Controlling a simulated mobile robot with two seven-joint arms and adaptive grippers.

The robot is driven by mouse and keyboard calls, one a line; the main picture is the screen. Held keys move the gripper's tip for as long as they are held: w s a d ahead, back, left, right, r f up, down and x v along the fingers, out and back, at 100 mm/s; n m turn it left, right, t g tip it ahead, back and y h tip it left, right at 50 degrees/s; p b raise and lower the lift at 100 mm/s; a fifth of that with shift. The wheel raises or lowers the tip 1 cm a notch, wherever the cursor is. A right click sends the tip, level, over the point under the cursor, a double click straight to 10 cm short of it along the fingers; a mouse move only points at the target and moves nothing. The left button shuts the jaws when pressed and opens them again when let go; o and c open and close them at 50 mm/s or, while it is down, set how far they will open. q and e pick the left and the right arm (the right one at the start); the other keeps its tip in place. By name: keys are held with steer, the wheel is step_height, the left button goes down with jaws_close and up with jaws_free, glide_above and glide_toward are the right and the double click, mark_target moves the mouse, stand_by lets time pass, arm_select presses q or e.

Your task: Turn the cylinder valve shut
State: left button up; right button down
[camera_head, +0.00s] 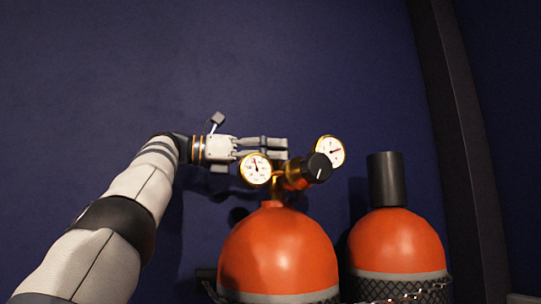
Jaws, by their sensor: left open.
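An orange gas cylinder (278,252) stands upright in the lower middle, with a brass valve assembly (275,187) on its top. The assembly carries a left round gauge (255,169), a right round gauge (330,151) and a black knob (317,168) with a white mark. My left gripper (284,148) is open and empty, its fingers pointing right, just above the left gauge and behind the assembly in the picture. I cannot tell whether it touches anything. The far side of the valve is hidden. My right gripper is out of view.
A second orange cylinder (397,243) with a black cap (385,180) stands close on the right. Dark mesh and a chain (408,295) cross its lower part. A dark blue wall (200,60) is behind, with a dark vertical post (455,130) at the right.

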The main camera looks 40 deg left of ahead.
arm_select(q)
steer(key=v, duration=1.2)
steer(key=shift+d, duration=0.1)
